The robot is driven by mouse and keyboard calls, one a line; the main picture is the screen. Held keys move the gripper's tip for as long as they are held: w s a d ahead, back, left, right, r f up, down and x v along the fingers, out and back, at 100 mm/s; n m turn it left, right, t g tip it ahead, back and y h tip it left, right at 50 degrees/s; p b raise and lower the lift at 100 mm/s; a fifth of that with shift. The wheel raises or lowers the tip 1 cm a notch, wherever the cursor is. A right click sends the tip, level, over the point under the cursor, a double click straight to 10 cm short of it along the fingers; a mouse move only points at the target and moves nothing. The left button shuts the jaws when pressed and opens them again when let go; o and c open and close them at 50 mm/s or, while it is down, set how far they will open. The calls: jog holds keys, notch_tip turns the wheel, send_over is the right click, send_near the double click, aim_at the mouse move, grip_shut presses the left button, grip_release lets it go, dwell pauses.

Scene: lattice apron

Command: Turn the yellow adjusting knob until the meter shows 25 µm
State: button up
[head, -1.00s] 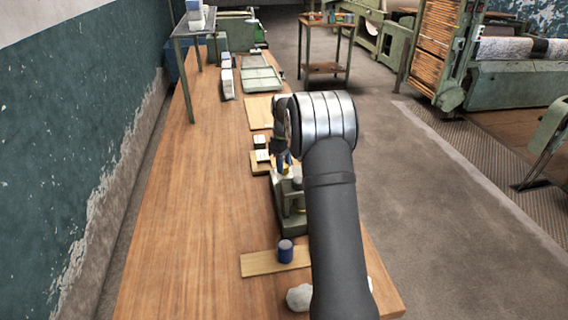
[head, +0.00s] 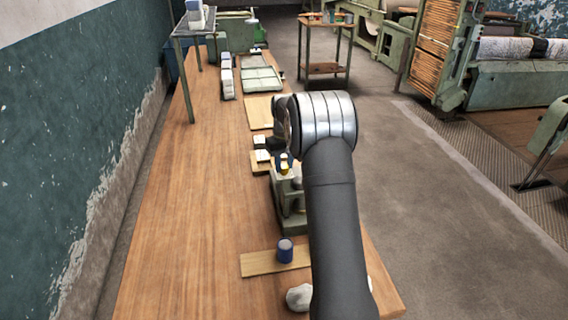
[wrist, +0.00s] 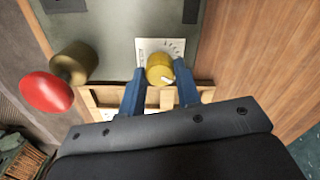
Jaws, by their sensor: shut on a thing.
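The yellow adjusting knob (wrist: 160,68) sits on a white scale plate (wrist: 178,47) on a grey-green device, with a pale mark near its lower right edge. My gripper (wrist: 161,72) has one blue finger on each side of the knob and is shut on it. In the head view, a bit of yellow (head: 284,169) shows beside my gripper (head: 285,163), on top of the green device (head: 291,212). My arm hides part of the device. I cannot make out any meter reading in either view.
In the head view, a blue cylinder (head: 285,251) stands on a wooden board (head: 258,263) in front of the device. The bench's left side is clear.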

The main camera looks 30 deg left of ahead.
aim_at(284, 165)
dwell(0.4)
jog(key=o, duration=1)
jog(key=shift+r, duration=0.1)
notch_tip(284, 165, up, 17)
jog(key=shift+r, duration=0.15)
notch_tip(284, 165, down, 18)
jog(key=shift+r, duration=0.25)
dwell(0.4)
